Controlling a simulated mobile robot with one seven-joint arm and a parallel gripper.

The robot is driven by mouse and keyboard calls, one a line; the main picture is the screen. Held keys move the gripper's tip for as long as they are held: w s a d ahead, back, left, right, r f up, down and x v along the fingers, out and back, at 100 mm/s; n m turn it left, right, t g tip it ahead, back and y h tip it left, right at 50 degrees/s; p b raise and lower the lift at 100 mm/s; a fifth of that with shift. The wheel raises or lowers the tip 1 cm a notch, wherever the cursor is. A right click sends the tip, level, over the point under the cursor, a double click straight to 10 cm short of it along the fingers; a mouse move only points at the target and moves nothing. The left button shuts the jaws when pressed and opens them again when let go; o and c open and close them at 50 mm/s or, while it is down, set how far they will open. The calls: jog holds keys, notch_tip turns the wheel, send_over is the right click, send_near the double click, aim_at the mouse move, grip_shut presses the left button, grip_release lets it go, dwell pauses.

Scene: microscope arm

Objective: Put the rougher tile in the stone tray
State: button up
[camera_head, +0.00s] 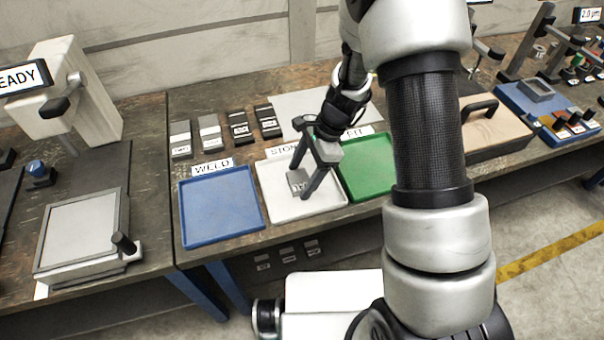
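The stone tray (327,205) is white and sits between a blue tray and a green tray. The label behind it reads "STON", with its end hidden by my arm. My gripper (299,182) reaches down over this tray with its fingers spread. A small grey tile (297,178) with a pale label strip is between the fingertips, at or just above the tray floor. I cannot tell whether the fingers press on it or stand clear. The tile's surface texture is too small to judge.
The blue tray (220,205) is labelled "WELD"; the green tray (372,180) is partly behind my arm. Several labelled blocks, two greyish (209,132) and two dark (239,127), stand in a row behind the trays. A grey fixture (80,230) is at the left.

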jog(key=p+v, duration=0.2)
jog(key=v, duration=1)
jog(key=s+d+r+n+t+h+p, duration=0.1)
jog(key=s+d+r+n+t, duration=0.1)
jog(key=s+r+n, duration=0.3)
jog(key=s+d+r+n+t+h+p, duration=0.2)
jog(key=s+r+n, duration=0.3)
jog(key=r, duration=0.8)
jog(key=s+d+r+n+t+h+p, duration=0.1)
jog(key=s+d+r+n, duration=0.3)
jog(key=s+r, duration=0.4)
jog(key=shift+r+n+t+p, duration=0.45)
jog(key=shift+t+p, duration=0.2)
jog(key=shift+t, duration=0.25)
